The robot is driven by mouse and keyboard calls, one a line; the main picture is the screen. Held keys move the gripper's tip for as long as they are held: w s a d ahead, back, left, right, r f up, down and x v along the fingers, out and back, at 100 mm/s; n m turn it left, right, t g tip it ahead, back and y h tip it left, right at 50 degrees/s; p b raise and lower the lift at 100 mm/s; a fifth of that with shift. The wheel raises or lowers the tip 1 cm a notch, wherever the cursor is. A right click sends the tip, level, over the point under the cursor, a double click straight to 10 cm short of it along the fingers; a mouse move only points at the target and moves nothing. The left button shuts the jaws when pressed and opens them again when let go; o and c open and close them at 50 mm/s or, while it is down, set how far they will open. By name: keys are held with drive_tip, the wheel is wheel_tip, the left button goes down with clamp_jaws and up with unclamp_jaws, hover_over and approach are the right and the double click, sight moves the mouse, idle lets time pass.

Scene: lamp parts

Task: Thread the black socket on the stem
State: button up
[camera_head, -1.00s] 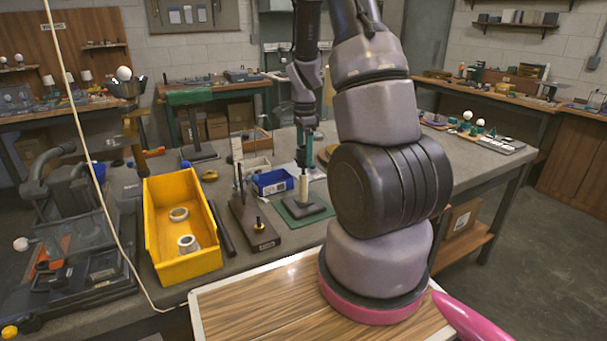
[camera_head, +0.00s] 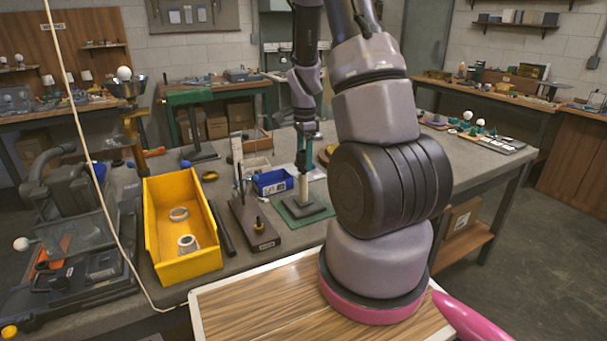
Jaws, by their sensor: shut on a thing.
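The stem (camera_head: 303,184) is a pale upright rod on a dark square base (camera_head: 306,208), which sits on a green mat (camera_head: 288,217). My gripper (camera_head: 302,160) points down directly above the stem. It is shut on a small dark piece, the black socket (camera_head: 301,157), which shows only in part between the fingers. The socket is at or just above the top of the stem. Whether it touches the stem or sits on its end is too small to tell.
A yellow bin (camera_head: 186,265) with pale rings stands left. A dark block (camera_head: 254,228) with upright rods is between it and the stem. A blue bin (camera_head: 272,182) stands just behind-left of the stem.

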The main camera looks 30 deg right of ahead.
drive_tip(key=shift+f, duration=0.4)
idle(0.8)
drive_tip(key=o, duration=0.6)
clamp_jaws()
drive_tip(key=shift+s+f, duration=0.15)
drive_tip(key=m, duration=0.5)
drive_tip(key=shift+a, duration=0.1)
drive_tip(key=shift+s+m, duration=0.1)
drive_tip(key=shift+m, duration=0.8)
